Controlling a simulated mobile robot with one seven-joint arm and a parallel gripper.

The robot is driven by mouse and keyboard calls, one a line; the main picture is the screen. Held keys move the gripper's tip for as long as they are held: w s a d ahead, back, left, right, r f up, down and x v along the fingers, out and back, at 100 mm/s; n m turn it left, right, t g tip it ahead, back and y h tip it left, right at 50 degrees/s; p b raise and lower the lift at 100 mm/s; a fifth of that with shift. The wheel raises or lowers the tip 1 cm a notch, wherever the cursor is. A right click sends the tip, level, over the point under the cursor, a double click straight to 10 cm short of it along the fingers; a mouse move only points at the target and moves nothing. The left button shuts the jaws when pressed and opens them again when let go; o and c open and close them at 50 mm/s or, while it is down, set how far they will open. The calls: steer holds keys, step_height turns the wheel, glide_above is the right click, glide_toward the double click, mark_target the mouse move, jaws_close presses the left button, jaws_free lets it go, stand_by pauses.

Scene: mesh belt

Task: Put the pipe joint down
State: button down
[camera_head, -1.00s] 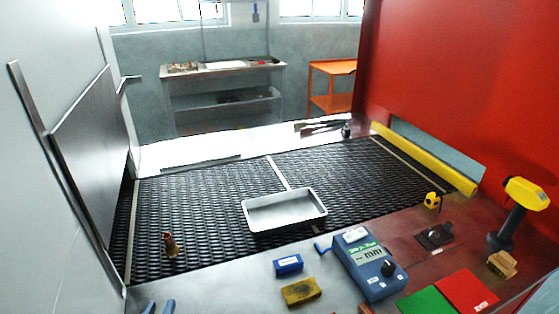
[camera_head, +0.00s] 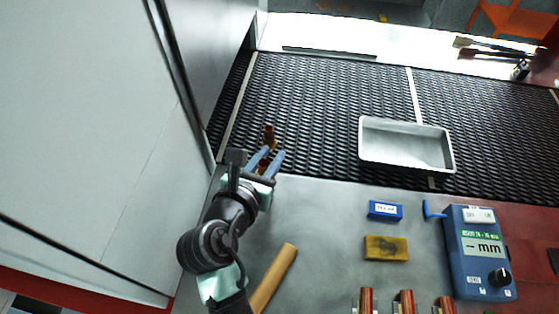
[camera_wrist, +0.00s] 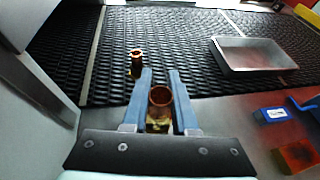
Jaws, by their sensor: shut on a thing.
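My gripper (camera_head: 267,162) is shut on a copper-and-brass pipe joint (camera_wrist: 160,103) with its round open end up, between the two blue fingers. The held joint is mostly hidden by the fingers in the head view. The wrist view shows my gripper (camera_wrist: 160,100) near the front edge of the black mesh belt (camera_head: 320,110). A second, similar pipe joint (camera_head: 269,134) stands upright on the belt just beyond the fingertips; it also shows in the wrist view (camera_wrist: 136,62).
A grey metal tray (camera_head: 375,160) sits on the belt to the right. A blue box (camera_head: 385,209), a yellow block (camera_head: 386,248) and a blue meter (camera_head: 481,250) lie on the metal table. Copper pipes stand at the front. A pale wall panel rises at left.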

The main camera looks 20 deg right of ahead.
steer(key=shift+w+f+b, duration=0.1)
steer(key=shift+f+b, duration=0.3)
steer(key=shift+f, duration=2.8)
steer(key=c, duration=0.7)
jaws_free()
steer(key=shift+f, duration=0.15)
steer(key=shift+r, duration=0.2)
steer(key=v, duration=1.1)
steer(key=shift+a, duration=0.15)
steer(key=shift+s+a+r, duration=0.15)
steer(key=shift+s+r, duration=0.05)
steer(key=shift+s, duration=0.2)
